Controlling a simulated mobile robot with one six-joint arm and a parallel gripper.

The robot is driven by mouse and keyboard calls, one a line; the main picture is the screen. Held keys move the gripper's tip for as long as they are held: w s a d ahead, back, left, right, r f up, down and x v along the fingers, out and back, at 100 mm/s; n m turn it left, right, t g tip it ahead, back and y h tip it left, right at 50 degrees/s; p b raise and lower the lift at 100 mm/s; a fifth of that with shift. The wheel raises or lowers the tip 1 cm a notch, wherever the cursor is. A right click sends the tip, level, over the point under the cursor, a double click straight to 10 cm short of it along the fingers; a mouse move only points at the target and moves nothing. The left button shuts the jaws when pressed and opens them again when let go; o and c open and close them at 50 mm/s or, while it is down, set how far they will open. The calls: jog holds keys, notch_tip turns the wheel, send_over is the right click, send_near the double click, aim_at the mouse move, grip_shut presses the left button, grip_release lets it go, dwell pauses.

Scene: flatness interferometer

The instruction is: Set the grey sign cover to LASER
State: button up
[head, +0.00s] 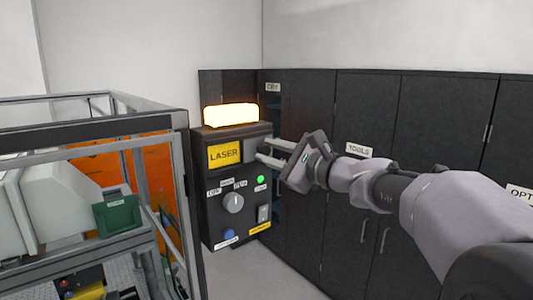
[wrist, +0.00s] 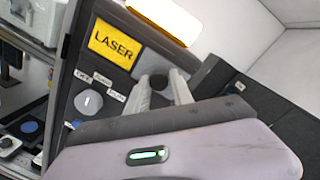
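The yellow LASER sign (head: 225,155) shows on the upper front of a dark control box; it also shows in the wrist view (wrist: 112,43). The grey sign cover (wrist: 150,62) lies to the right of the yellow sign, leaving the word LASER readable. It shows partly in the head view (head: 257,142). A dark round knob (wrist: 159,83) is on the cover's lower part. My gripper (head: 262,149) is at the cover, its fingers apart on either side of the knob in the wrist view (wrist: 161,80). Contact with the knob is unclear.
A lit amber lamp (head: 230,114) tops the box. Below the sign are a grey dial (head: 233,204), a green light (head: 261,180), a rocker switch (head: 264,213) and a blue button (head: 229,234). A framed enclosure (head: 160,125) stands left; dark cabinets (head: 365,100) stand behind.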

jog(key=o, duration=0.3)
jog(key=shift+d, duration=0.1)
jog(key=shift+w+d, duration=0.1)
jog(key=shift+w, duration=0.05)
jog(key=b+v, duration=0.5)
jog(key=v, duration=1.3)
jog(key=s+a+f+n+g+h+b, duration=0.15)
jog(key=s+a+f+b, duration=0.35)
jog(key=f, duration=0.7)
jog(key=s+a+f+n+g+h+b, duration=0.1)
jog(key=s+a+f+n+g+b, duration=0.15)
jog(key=f+b, duration=0.65)
jog(key=s+a+f+n+g+h+b, duration=0.1)
jog(key=s+a+f+n+g+b, duration=0.2)
jog(key=f, duration=1.1)
jog(key=s+d+f+n+h+b, duration=0.1)
jog(key=s+f+b, duration=0.3)
jog(key=f, duration=0.5)
jog(key=s+d+f+n+h+b, duration=0.1)
jog(key=s+f+n+h+b, duration=0.2)
jog(key=f+b, duration=0.3)
jog(key=s+d+f+n+g+h+b, duration=0.1)
jog(key=f+b, duration=0.5)
jog(key=f, duration=0.6)
jog(key=s+n+h, duration=0.1)
jog(key=s+n, duration=0.1)
jog(key=s, duration=0.1)
jog(key=shift+s+d+f+n, duration=0.2)
jog(key=shift+s+n, duration=0.2)
